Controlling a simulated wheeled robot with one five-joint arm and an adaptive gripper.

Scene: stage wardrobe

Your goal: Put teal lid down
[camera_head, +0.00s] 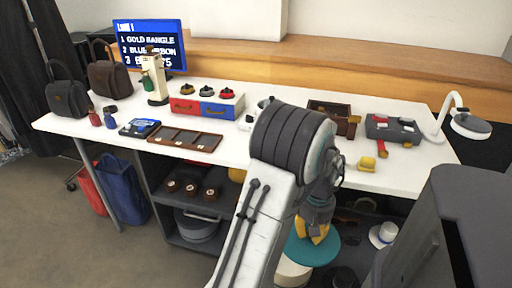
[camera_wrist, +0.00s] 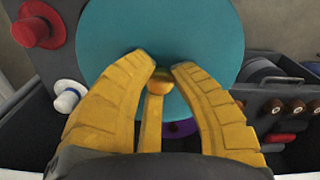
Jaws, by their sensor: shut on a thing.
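The teal lid (camera_wrist: 205,35) is a round flat disc that fills the upper middle of the wrist view. In the head view the teal lid (camera_head: 322,250) shows below the table's front edge, over a cream round box (camera_head: 290,272). My gripper (camera_wrist: 160,75) has yellow fingers closed around the small knob at the lid's centre. In the head view my gripper (camera_head: 312,236) points down onto the lid. I cannot tell whether the lid touches the cream box under it. My arm hides part of the shelf behind.
The white table (camera_head: 250,145) stands above, with trays, bags and a sign on it. A white hat (camera_head: 382,234) lies right of the lid. A grey round box (camera_head: 196,226) and several brown rolls sit on the shelf at left. Red and blue bags (camera_head: 122,188) stand on the floor.

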